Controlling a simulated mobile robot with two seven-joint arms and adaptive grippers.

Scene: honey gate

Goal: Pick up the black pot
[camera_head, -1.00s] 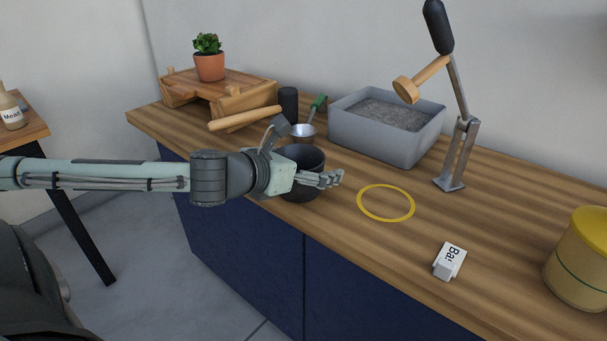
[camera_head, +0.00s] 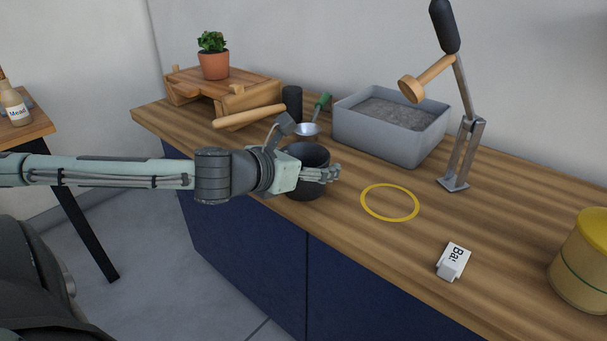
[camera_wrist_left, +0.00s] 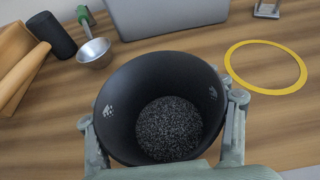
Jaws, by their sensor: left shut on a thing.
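The black pot (camera_head: 308,155) stands upright near the front edge of the wooden counter, partly hidden behind my left gripper (camera_head: 322,174). In the left wrist view the pot (camera_wrist_left: 130,85) is seen from above, with dark speckled grains (camera_wrist_left: 168,128) at its bottom. The fingers of my left gripper (camera_wrist_left: 163,118) lie on both sides of the pot and are shut on it. I cannot tell whether the pot is clear of the counter. My right gripper is not in view.
A yellow ring (camera_head: 390,202) lies flat to the right of the pot. A grey bin (camera_head: 388,130) and a metal stand (camera_head: 465,155) are behind. A small metal scoop (camera_head: 307,129) with a green handle, a black cylinder (camera_head: 292,103) and a wooden rack (camera_head: 240,98) stand behind left.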

